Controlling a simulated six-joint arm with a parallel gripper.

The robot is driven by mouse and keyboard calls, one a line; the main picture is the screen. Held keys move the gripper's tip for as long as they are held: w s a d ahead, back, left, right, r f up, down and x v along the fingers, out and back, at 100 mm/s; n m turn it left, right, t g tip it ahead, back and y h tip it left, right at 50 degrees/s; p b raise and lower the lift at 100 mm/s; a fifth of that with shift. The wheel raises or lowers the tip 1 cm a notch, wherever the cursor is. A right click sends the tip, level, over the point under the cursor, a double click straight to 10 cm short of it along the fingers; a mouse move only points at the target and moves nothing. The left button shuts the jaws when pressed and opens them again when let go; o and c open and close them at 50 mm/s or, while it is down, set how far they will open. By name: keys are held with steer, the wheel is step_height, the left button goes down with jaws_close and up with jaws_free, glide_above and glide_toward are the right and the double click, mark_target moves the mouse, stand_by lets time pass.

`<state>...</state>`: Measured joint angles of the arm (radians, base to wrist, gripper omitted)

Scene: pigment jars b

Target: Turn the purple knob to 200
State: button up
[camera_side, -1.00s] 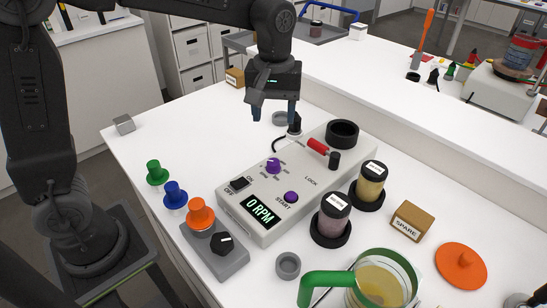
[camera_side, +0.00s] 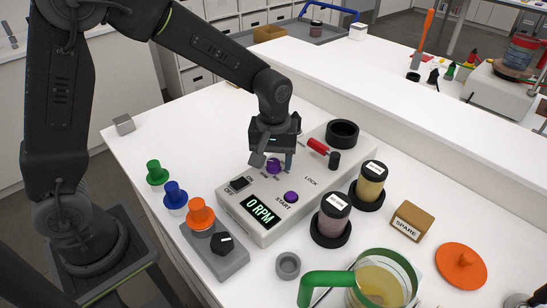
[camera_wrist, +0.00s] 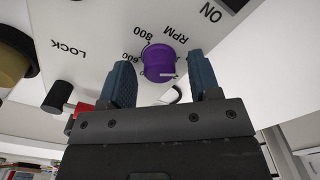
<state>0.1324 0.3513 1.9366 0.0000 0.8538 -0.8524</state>
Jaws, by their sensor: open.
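The purple knob (camera_side: 273,166) sits on top of the white control box (camera_side: 262,233), partly hidden by my gripper in the side view. In the wrist view the purple knob (camera_wrist: 159,62) lies between my two blue fingertips, with gaps on both sides. Marks reading 600 and 800 and the word RPM show around it. My gripper (camera_side: 273,162) is open and points down at the knob; it also shows in the wrist view (camera_wrist: 163,75). The box display (camera_side: 262,211) reads 0 RPM. The dial's 200 mark is not readable.
On the box are a purple START button (camera_side: 291,197), a black ON/OFF switch (camera_side: 239,184), a red-handled LOCK lever (camera_side: 318,146) and a black ring (camera_side: 342,133). Two lidded jars (camera_side: 333,213) (camera_side: 371,181) stand to the right. The table left of the box's far end is clear.

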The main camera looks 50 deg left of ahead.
steer(key=shift+c, duration=0.2)
steer(key=c, duration=0.9)
steer(key=shift+m, duration=0.3)
steer(key=m, duration=1.1)
steer(key=shift+d, duration=0.1)
steer(key=o, duration=0.9)
